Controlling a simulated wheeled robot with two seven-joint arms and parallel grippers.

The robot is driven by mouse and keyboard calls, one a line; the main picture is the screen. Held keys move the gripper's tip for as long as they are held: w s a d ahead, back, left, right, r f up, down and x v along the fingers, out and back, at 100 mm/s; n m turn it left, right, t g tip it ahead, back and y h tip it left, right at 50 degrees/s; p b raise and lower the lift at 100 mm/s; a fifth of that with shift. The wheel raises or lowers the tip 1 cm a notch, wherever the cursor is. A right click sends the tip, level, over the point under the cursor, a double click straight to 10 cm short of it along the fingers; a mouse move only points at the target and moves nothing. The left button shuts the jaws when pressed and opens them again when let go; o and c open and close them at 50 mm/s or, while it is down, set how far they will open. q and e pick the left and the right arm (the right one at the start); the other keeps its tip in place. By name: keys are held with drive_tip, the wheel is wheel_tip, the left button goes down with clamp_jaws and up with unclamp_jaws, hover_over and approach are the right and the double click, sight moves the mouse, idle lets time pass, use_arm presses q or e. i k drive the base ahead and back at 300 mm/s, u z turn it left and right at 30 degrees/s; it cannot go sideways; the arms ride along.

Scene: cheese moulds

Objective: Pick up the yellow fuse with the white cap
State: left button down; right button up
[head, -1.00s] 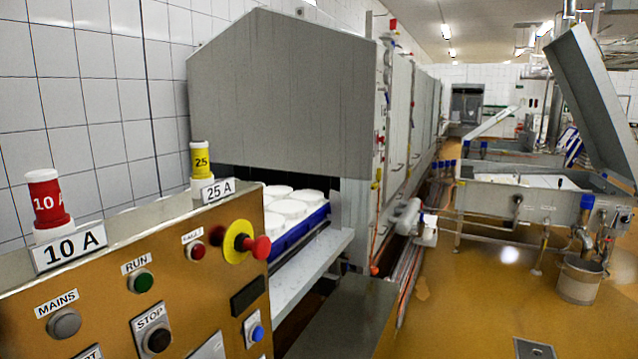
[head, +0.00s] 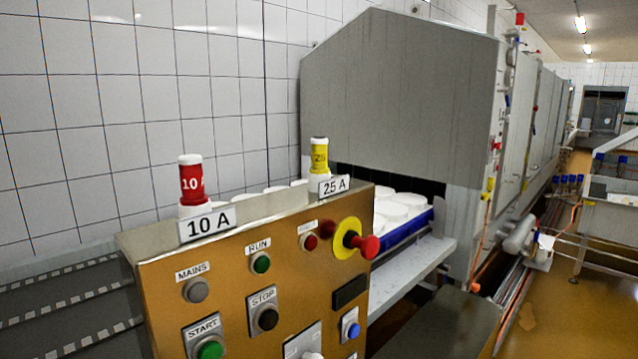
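The yellow fuse (head: 319,156) with a white cap stands upright on top of the control panel's right end, behind the "25 A" label (head: 333,186). The red fuse (head: 191,181), also with a white cap and marked 10, stands upright at the panel's left end behind the "10 A" label (head: 208,223). Neither of my grippers is in the head view.
The orange-brown control panel (head: 225,298) carries several buttons and a red and yellow emergency stop (head: 357,242) sticking out at its right. Behind it stand a large grey machine (head: 400,100) and white moulds (head: 398,208) in a blue tray (head: 402,232). A tiled wall (head: 90,110) is at the left.

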sight(319, 150)
drive_tip(key=z, duration=0.9)
drive_tip(key=i, duration=0.55)
drive_tip(key=u, duration=2.25)
